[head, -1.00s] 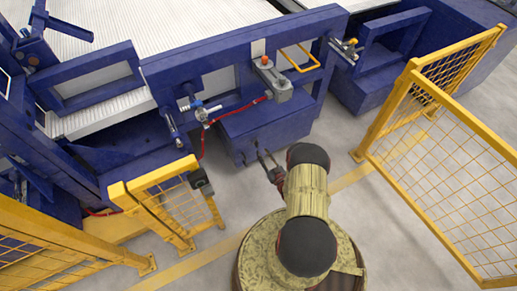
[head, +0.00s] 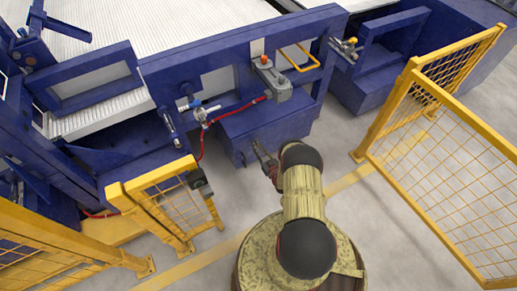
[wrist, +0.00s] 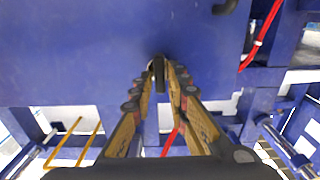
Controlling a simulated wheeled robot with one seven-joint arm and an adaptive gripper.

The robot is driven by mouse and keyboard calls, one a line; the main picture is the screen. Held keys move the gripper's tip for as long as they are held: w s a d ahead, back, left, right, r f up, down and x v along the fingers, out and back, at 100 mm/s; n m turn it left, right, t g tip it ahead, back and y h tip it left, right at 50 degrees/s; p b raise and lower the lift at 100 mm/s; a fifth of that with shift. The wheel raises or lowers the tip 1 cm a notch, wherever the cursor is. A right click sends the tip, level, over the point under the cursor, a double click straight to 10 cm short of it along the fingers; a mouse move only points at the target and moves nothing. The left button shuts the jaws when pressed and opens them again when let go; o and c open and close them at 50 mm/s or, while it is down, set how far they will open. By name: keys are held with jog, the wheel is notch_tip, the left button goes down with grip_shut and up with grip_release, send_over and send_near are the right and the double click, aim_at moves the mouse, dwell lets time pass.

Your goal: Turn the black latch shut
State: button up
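My gripper (wrist: 162,72) points at the plain face of a blue box, shown upside down in the wrist view. The same box (head: 285,127) stands below the blue frame in the head view. A small black piece (wrist: 157,76), seemingly the black latch, shows between my fingertips against the box. My fingers are close together on it; the tips partly hide it, so its turn angle is unclear. My gripper also shows at the box's front in the head view (head: 260,150). Another dark piece (wrist: 225,6) is on the box at the wrist view's top edge.
A yellow handle (head: 303,60) is on the frame. Yellow mesh fences stand at left (head: 165,200) and right (head: 440,160). The floor between is open.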

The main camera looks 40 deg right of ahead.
grip_shut()
jog(key=shift+n, duration=0.3)
jog(key=n+b, duration=0.2)
jog(key=n, duration=0.3)
jog(key=n+b, duration=0.2)
jog(key=n, duration=0.4)
jog(key=n+b, duration=0.2)
jog(key=n, duration=0.4)
jog(key=shift+a+f, duration=0.25)
jog(key=shift+f, duration=0.05)
jog(key=shift+n, duration=0.4)
jog(key=shift+o, duration=2.1)
grip_release()
